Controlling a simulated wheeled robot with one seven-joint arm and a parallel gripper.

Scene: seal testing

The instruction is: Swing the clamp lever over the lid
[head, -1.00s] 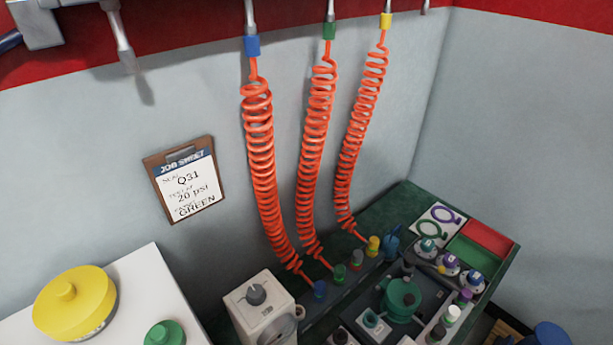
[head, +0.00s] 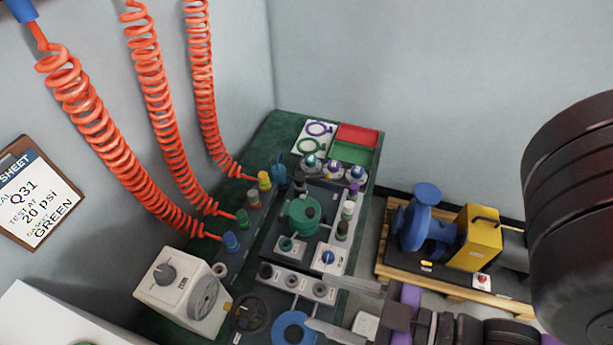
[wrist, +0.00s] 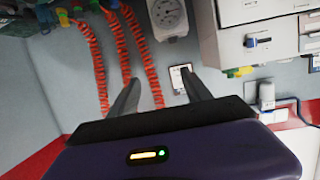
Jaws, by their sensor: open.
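A round green lid (head: 303,214) with a knob sits on the dark test fixture (head: 272,238) on the bench, in the head view. A small dark part stands at the lid's far side; I cannot clearly tell whether it is the clamp lever. My gripper (head: 312,297) is in the lower part of the head view, open and empty. Its two metal fingers point left, nearer the camera than the lid and apart from it. The wrist view shows the open fingers (wrist: 160,80) with nothing between them; the lid cannot be made out there.
Three orange coiled hoses (head: 160,115) hang to coloured fittings left of the fixture. A white box with a dial (head: 170,285) stands front left. Red (head: 358,135) and green (head: 352,153) trays are at the back. A blue and yellow pump (head: 425,232) sits on a pallet at right.

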